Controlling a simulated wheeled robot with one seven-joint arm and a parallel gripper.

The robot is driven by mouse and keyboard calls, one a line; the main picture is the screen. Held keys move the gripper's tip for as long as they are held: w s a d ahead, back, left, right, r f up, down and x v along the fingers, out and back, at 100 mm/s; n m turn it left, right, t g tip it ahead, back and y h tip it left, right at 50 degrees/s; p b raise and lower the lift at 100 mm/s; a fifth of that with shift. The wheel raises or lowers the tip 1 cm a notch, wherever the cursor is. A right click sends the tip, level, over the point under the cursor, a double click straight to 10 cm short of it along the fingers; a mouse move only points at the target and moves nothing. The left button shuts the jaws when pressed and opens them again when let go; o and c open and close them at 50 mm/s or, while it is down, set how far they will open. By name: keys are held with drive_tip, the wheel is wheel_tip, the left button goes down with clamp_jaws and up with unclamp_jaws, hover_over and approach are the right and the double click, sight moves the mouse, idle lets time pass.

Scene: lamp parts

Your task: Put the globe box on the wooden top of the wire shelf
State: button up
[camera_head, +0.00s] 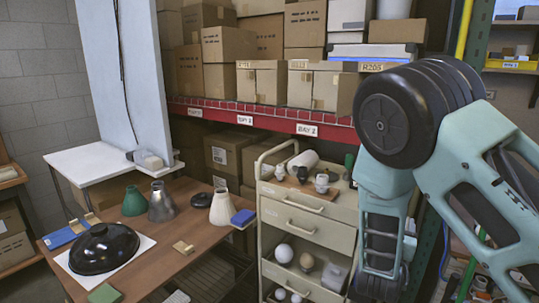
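I cannot tell which of the several cardboard boxes, if any, is the globe box. Two lighter boxes (260,82) and (322,87) stand side by side on the red-edged rack shelf. A brown wooden top (165,240) stands at the left front, with dark wire shelving (212,275) showing beneath its right side; I cannot tell whether they are one piece. My teal arm fills the right side and bends down past the drawer cabinet. My gripper is not visible, so I cannot see whether it holds anything.
A black dome (103,247), lamp shades (162,203) and small blocks cover much of the wooden top. A cream drawer cabinet (308,227) holding bulbs stands close to my arm. A white panel (125,75) rises at the back left.

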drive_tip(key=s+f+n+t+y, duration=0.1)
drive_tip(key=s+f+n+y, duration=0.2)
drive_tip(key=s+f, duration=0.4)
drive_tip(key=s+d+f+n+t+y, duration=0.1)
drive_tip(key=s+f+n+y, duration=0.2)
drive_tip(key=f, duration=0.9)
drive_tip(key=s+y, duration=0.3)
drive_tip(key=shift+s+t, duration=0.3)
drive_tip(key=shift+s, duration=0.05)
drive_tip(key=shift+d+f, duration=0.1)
